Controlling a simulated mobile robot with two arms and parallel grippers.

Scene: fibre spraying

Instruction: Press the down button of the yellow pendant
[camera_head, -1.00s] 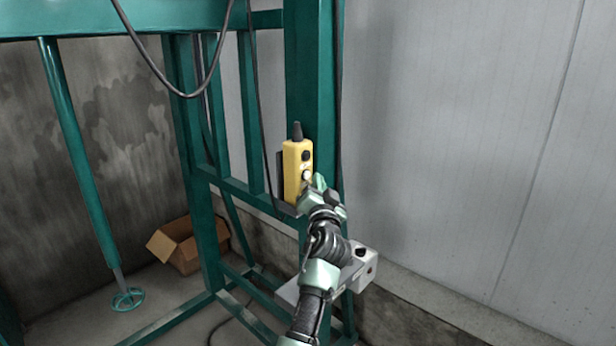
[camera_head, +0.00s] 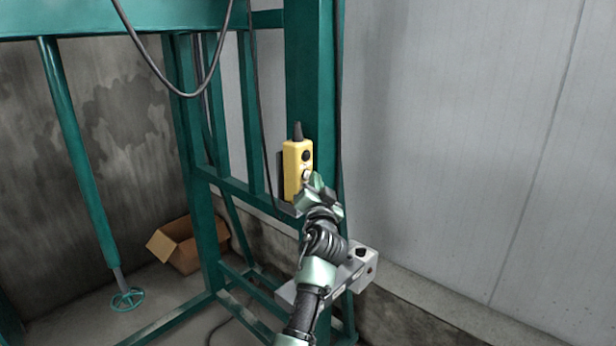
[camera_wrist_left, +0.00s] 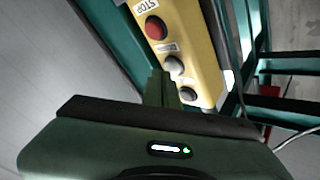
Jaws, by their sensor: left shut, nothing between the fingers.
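The yellow pendant (camera_head: 293,170) hangs upright on the green post, its black cable end at the top. In the head view a black button (camera_head: 306,155) sits above a pale button (camera_head: 307,174); my left gripper (camera_head: 316,181) is at the pale one and covers the pendant's lower front. In the left wrist view the pendant (camera_wrist_left: 205,50) appears turned over, with a red STOP button (camera_wrist_left: 155,28), the pale button (camera_wrist_left: 174,65) and the black button (camera_wrist_left: 187,95). My left fingers (camera_wrist_left: 160,88) are shut and empty, close beside the pale button. Contact cannot be told. The right gripper is out of view.
The green frame post (camera_head: 304,60) stands behind the pendant. A grey box (camera_head: 362,268) is below, next to my left arm. Black cables (camera_head: 255,90) hang nearby. A cardboard box (camera_head: 180,246) lies on the floor. The pale wall (camera_head: 460,130) at right is clear.

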